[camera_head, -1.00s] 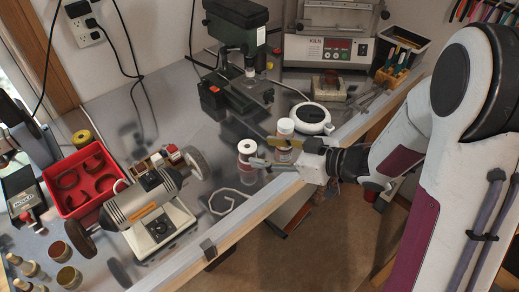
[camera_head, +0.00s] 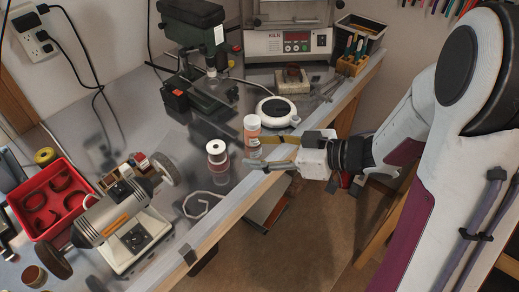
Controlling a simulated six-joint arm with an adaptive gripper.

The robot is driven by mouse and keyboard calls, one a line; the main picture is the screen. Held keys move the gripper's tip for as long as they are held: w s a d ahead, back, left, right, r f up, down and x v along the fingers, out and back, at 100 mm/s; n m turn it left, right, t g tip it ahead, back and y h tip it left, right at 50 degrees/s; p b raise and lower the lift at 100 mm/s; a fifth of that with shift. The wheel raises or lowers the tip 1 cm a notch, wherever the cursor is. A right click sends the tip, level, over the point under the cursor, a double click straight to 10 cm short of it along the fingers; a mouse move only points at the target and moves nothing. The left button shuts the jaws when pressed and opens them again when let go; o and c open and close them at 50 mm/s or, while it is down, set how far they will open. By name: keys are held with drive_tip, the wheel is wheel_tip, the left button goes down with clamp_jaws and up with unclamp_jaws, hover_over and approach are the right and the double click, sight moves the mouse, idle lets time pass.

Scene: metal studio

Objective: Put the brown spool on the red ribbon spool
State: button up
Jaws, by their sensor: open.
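A small upright spool with a pale top and orange-brown side (camera_head: 252,127), which I take for the brown spool, stands on the metal bench near its front edge. Another upright spool with a white top, dark hole and reddish lower part (camera_head: 217,152), which I take for the red ribbon spool, stands to its left and nearer the camera. The two stand apart. My gripper (camera_head: 268,151) is open and empty, just right of the brown spool, with its fingers pointing left. One finger overlaps the spool's lower side in the picture; I cannot tell whether they touch.
A round white device (camera_head: 277,111) sits behind the brown spool. A drill press (camera_head: 193,50) stands at the back, a grinder (camera_head: 125,222) with wheels at left beside a red tray (camera_head: 50,199).

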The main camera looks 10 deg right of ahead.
drive_tip(key=shift+w, duration=0.1)
idle(0.6)
drive_tip(key=w+d+r+m+t+h, duration=0.3)
drive_tip(key=w+d+r+t+h, duration=0.15)
drive_tip(key=w+d+h, duration=0.35)
drive_tip(key=s+d+r+m+h, duration=0.45)
drive_tip(key=s+d+r, duration=0.2)
drive_tip(key=d, duration=0.25)
drive_tip(key=s+a+f+m+g, duration=0.1)
drive_tip(key=s+a+m+g, duration=0.1)
drive_tip(key=s, duration=0.9)
drive_tip(key=s+a+f+m+g, duration=0.1)
drive_tip(key=s+a+m+g, duration=0.1)
drive_tip(key=s, duration=0.9)
drive_tip(key=shift+s+a+g+y, duration=0.25)
drive_tip(key=shift+a+g+y, duration=0.2)
drive_tip(key=shift+a+g, duration=0.4)
